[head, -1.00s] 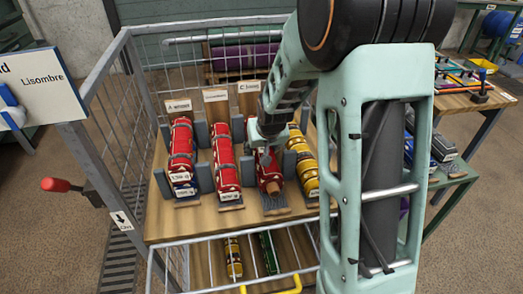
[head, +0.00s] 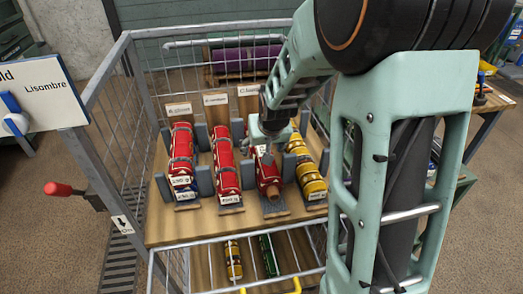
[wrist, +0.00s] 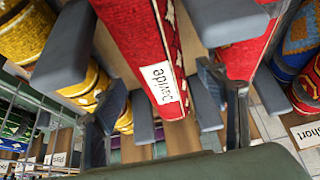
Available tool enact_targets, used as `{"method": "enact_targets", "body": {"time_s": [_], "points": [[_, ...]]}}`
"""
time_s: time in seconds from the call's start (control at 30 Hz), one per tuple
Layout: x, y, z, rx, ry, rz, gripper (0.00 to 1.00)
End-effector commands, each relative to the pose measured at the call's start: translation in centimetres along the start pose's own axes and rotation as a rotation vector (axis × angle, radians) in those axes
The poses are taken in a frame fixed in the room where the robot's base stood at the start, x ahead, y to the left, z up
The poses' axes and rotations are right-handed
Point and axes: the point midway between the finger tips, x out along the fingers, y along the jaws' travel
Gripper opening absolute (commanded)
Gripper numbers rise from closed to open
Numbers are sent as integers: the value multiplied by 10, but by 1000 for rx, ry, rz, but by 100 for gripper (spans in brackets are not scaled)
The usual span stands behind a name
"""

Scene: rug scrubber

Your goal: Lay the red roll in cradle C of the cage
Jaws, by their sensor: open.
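A red roll (head: 266,172) lies lengthwise in the third cradle from the left, below the sign (head: 250,90) lettered C. Grey posts stand at its sides, and its brown core end faces the front. In the wrist view the red roll (wrist: 143,55) carries a white label reading "Davide" and lies beyond the fingers, between grey posts. My gripper (head: 268,150) is above this roll and hides part of it. In the wrist view my gripper (wrist: 165,90) has its two fingers wide apart, with nothing clamped between them.
Two more red rolls (head: 181,155) (head: 225,165) lie in the cradles to the left, the first with a blue end. A yellow roll (head: 309,175) lies to the right. The cage's wire side (head: 118,120) is at the left. Small rolls (head: 233,260) lie on the lower shelf.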

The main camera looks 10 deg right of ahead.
Motion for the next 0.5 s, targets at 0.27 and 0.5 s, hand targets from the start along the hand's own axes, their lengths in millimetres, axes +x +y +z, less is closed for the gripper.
{"method": "enact_targets", "body": {"time_s": [0.27, 0.5], "points": [[-54, 0, -1, 0, 2, 1, 66], [-74, 0, 0, 0, 0, 0, 66]]}}
